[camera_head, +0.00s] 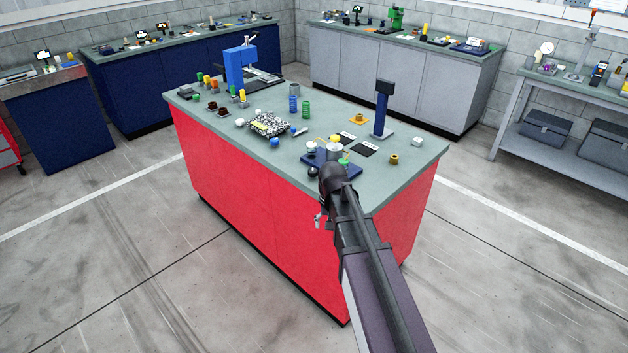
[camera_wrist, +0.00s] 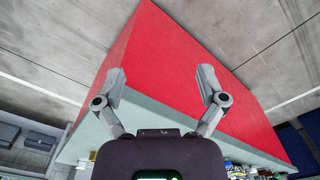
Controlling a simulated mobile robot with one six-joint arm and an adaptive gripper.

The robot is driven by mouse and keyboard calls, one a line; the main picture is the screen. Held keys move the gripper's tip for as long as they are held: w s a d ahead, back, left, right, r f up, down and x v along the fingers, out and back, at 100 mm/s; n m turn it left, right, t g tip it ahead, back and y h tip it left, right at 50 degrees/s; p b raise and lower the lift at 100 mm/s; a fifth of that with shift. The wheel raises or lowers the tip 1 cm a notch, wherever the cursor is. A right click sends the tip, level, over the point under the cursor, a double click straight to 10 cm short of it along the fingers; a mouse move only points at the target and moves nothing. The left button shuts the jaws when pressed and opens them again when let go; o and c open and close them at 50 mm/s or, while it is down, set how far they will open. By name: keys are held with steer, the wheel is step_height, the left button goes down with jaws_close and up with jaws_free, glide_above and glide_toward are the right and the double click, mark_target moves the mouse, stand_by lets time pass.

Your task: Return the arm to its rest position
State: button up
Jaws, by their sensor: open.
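My arm reaches from the bottom right of the head view up to the near edge of the red bench (camera_head: 260,215). My gripper (camera_head: 318,219) hangs low by the bench's red front face, partly hidden by my wrist. In the wrist view my gripper (camera_wrist: 161,80) has its two grey fingers spread wide with nothing between them. The red bench face (camera_wrist: 170,50) lies beyond them, and the bench top's edge crosses below. A dark blue carousel base (camera_head: 345,168) with grey and coloured spools stands on the bench just behind my wrist, partly hidden by it.
A blue post (camera_head: 382,110), a blue press-like stand (camera_head: 237,66), a speckled tray (camera_head: 268,124) and several small parts stand on the bench. Blue cabinets (camera_head: 190,75), grey cabinets (camera_head: 400,75) and a shelf table (camera_head: 560,100) line the walls. The floor around the bench is clear.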

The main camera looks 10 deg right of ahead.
steer(key=s+n, duration=0.2)
steer(key=s, duration=1)
steer(key=shift+s, duration=0.4)
